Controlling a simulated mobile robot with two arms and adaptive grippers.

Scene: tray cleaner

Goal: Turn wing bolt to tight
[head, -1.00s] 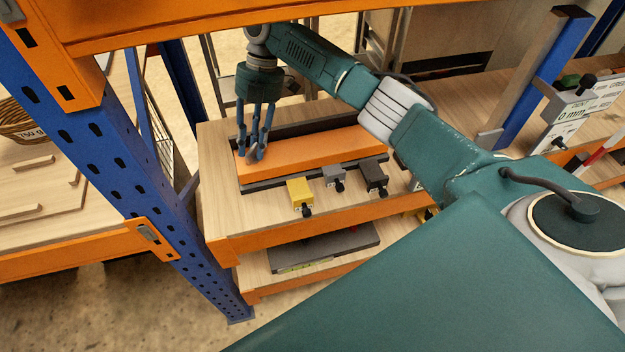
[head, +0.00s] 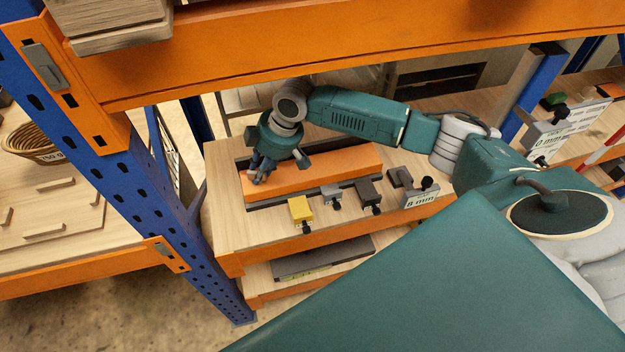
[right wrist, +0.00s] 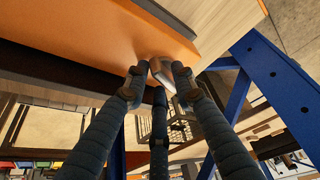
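The orange slab (head: 330,170) lies in a dark tray (head: 323,190) on the wooden shelf. A small pale metal piece, apparently the wing bolt (right wrist: 163,72), stands at the slab's end in the right wrist view. My right gripper (head: 258,178) is tilted over the slab's left end and hides that piece in the head view. In the right wrist view its three dark fingers (right wrist: 162,82) surround the metal piece, with a gap between the side fingertips. Whether they press on it I cannot tell. My left gripper is not in view.
A yellow block (head: 300,209), a grey block (head: 331,197) and a dark block (head: 369,196) with black knobs line the tray's front. A blue post (head: 130,190) and orange beam (head: 350,57) frame the shelf.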

